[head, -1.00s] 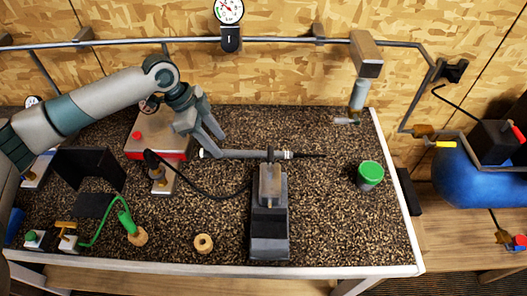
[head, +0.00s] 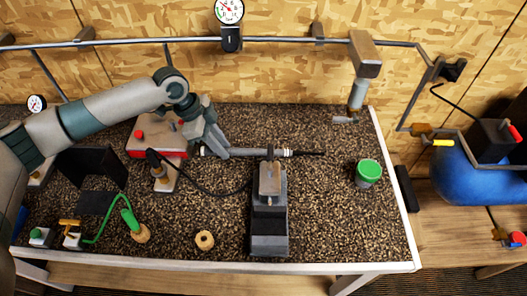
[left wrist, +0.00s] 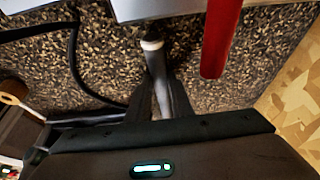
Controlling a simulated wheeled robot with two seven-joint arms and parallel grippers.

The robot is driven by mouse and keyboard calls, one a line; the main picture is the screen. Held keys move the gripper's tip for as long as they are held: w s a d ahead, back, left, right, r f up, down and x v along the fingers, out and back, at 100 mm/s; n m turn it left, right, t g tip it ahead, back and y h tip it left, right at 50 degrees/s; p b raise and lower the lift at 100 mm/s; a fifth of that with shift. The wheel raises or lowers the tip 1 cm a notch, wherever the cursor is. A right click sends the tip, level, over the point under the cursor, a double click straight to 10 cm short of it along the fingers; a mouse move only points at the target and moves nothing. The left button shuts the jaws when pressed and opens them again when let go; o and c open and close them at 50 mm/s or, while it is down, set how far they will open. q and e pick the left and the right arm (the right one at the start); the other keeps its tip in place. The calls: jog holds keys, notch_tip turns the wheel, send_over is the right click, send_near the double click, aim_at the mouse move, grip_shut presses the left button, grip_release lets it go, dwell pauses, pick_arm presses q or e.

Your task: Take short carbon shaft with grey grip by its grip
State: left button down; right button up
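The short carbon shaft (head: 308,154) lies level across the top of the bench vise (head: 270,180). Its dark thin end points right, and its grey grip (head: 248,153) runs out to the left. My left gripper (head: 222,152) is at the grip's left part, its fingers close together around it. In the left wrist view the grip (left wrist: 152,60), with a pale ring at its end, runs between the two fingers (left wrist: 160,95), which look closed on it; the exact contact is partly hidden. My right gripper is not in view.
A red-and-grey box (head: 150,140) stands behind my left gripper. A black hose (head: 205,190) curves in front of the grip. A green-lidded can (head: 368,173) stands right of the vise, and a tan ring (head: 204,240) lies in front. The bench between vise and can is clear.

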pick_arm(q)
jog(key=shift+r, duration=0.1)
notch_tip(320, 180, up, 8)
jog(key=b, duration=0.2)
jog(key=shift+r+b, duration=0.2)
jog(key=shift+b, duration=0.2)
jog(key=shift+r, duration=0.75)
notch_tip(320, 180, up, 10)
jog(key=p, duration=1)
dwell(0.3)
